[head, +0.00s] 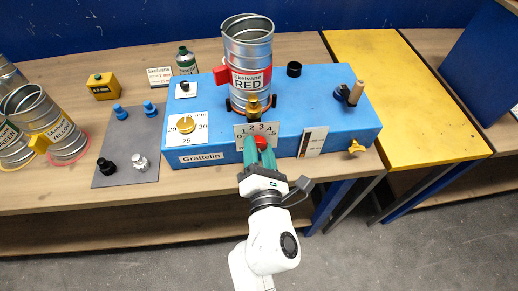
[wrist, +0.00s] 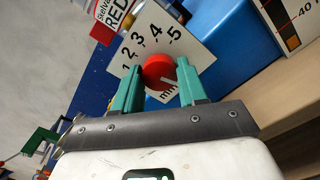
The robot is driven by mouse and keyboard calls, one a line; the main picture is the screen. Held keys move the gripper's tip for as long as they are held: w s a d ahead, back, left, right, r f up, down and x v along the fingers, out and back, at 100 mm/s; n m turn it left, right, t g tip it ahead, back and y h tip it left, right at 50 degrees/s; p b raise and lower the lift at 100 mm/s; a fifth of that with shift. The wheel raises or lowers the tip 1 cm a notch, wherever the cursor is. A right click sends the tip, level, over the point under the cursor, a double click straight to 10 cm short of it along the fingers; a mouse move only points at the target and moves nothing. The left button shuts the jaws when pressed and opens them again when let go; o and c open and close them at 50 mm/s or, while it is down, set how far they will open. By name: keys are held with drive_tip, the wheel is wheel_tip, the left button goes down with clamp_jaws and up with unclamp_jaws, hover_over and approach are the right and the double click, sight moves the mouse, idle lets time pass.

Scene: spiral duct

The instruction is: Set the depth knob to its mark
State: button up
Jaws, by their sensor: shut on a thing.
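The red depth knob (head: 262,142) sits on a white scale plate (head: 243,130) with numbers up to 5, on the front of the blue machine (head: 215,142). My gripper (head: 258,149) is shut on the knob from the front. In the wrist view the teal fingers of my gripper (wrist: 159,74) stand on either side of the red knob (wrist: 155,68). The numbers 1 to 5 and "mm" show on the scale plate (wrist: 190,45) around it. A short pale line shows at the knob's lower right. I cannot tell which mark is the set one.
A steel duct labelled RED (head: 250,50) stands on the machine just behind the knob. A yellow knob (head: 186,124) with a 20-30 scale is at left, a wooden-handled lever (head: 353,93) at right. A grey mat (head: 130,150) holds several small parts.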

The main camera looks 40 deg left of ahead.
drive_tip(key=c, duration=0.4)
